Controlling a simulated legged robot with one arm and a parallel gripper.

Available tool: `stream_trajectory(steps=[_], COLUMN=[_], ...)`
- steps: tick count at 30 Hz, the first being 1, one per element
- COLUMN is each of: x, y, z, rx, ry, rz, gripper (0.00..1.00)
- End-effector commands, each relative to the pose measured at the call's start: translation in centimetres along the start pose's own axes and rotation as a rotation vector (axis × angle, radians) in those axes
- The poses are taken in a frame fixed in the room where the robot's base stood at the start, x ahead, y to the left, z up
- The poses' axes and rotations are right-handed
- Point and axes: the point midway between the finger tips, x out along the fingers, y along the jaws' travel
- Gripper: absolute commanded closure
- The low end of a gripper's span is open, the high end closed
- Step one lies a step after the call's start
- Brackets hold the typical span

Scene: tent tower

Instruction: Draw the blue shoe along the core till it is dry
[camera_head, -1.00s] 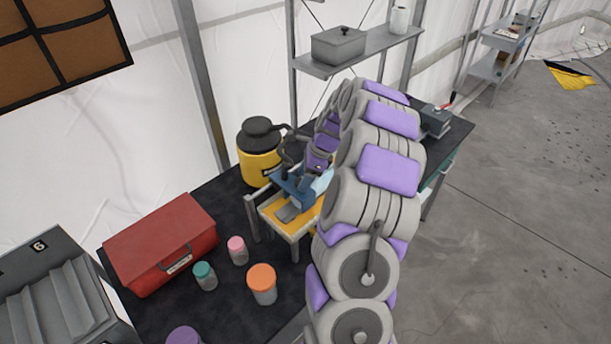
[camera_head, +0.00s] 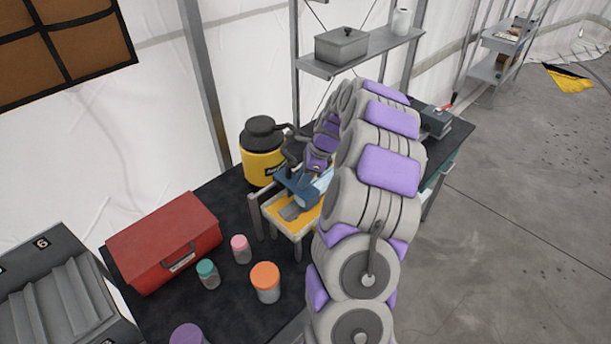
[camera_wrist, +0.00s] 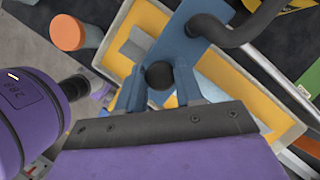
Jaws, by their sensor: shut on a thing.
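The blue shoe (camera_wrist: 200,38) lies across the yellow-lined tray (camera_wrist: 262,77) in the wrist view, with a black hose bending from its upper end. My gripper (camera_wrist: 160,76) is shut on the shoe's round black knob. A long piece, which looks like the core, shows on both sides of the shoe: grey (camera_wrist: 140,43) at upper left, pale blue (camera_wrist: 216,84) at lower right. In the head view, the shoe (camera_head: 301,188) sits over the tray (camera_head: 272,222), left of my arm. My arm hides part of the tray and my fingertips there.
A yellow and black vacuum (camera_head: 262,165) stands behind the tray. A red toolbox (camera_head: 165,240), a teal-lidded jar (camera_head: 208,273), a pink-lidded jar (camera_head: 240,248) and an orange-lidded jar (camera_head: 265,282) stand on the black bench left of it. A grey box (camera_head: 437,122) is at the far end.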

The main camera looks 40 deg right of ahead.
Motion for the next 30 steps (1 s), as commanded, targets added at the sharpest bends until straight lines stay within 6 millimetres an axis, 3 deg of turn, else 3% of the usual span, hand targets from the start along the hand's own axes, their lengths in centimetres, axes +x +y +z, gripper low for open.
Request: stream_trajectory(steps=[19, 20, 27, 30], x=[0.17, 0.18, 0.29, 0.32], y=[0.69, 0.73, 0.75, 0.65], z=[0.41, 0.46, 0.68, 0.62], rx=[0.002, 0.001, 0.0, 0.001], ry=[-0.003, -0.003, -0.001, -0.001], rz=[0.0, 0.0, 0.0, 0.001], gripper=[1.0, 0.64, 0.41, 0.4])
